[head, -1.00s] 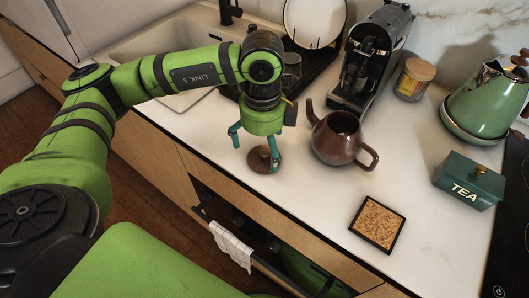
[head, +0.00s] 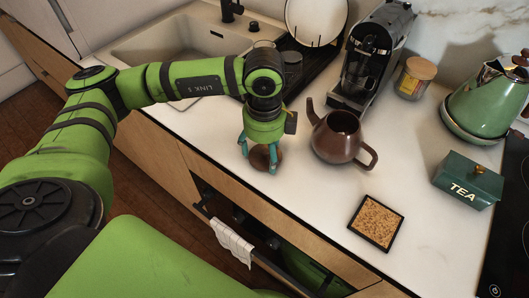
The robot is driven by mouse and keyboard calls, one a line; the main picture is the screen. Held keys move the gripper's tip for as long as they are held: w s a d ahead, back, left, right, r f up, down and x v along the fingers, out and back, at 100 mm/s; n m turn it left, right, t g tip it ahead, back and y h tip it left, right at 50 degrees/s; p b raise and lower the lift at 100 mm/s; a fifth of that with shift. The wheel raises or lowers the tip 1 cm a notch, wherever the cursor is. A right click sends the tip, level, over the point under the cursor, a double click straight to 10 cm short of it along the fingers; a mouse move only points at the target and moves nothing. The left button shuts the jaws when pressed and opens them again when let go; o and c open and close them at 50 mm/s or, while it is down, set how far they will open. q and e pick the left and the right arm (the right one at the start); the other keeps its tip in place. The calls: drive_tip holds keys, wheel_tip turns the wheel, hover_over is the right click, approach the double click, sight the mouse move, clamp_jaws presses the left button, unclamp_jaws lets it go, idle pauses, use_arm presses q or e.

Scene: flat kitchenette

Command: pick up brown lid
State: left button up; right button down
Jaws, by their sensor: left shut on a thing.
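The brown lid (head: 261,161) is a small round disc near the front edge of the white counter, left of the brown teapot (head: 339,138). The teapot stands upright and its top is open. My left gripper (head: 259,165) points down over the lid, with its teal fingers closed in on it from both sides. The fingers and the gripper body hide part of the lid, and I cannot tell whether it is clear of the counter. My right gripper is not in view.
A cork trivet (head: 377,222), a green TEA box (head: 467,181) and a green kettle (head: 487,101) stand to the right. A coffee machine (head: 371,52) and a jar (head: 413,78) are behind the teapot. A sink (head: 150,45) is at the back left.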

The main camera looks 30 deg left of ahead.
sight(265, 150)
use_arm(q)
drive_tip(key=shift+r+b, duration=0.3)
drive_tip(key=shift+r, duration=0.15)
drive_tip(key=shift+c, duration=1.4)
wheel_tip(265, 150, up, 3)
drive_tip(key=shift+f+b, duration=0.15)
drive_tip(key=shift+b, duration=0.35)
drive_tip(key=d+r, duration=0.2)
drive_tip(key=d, duration=0.2)
drive_tip(key=d+r+b, duration=0.1)
drive_tip(key=d+r, duration=0.1)
drive_tip(key=d, duration=0.1)
drive_tip(key=d+r+b, duration=0.1)
drive_tip(key=d+r, duration=0.2)
drive_tip(key=d, duration=0.1)
drive_tip(key=shift+s+d+r, duration=0.1)
drive_tip(key=shift+s+d, duration=0.05)
drive_tip(key=shift+d, duration=0.15)
drive_tip(key=shift+c, duration=0.2)
drive_tip(key=o, duration=1.1)
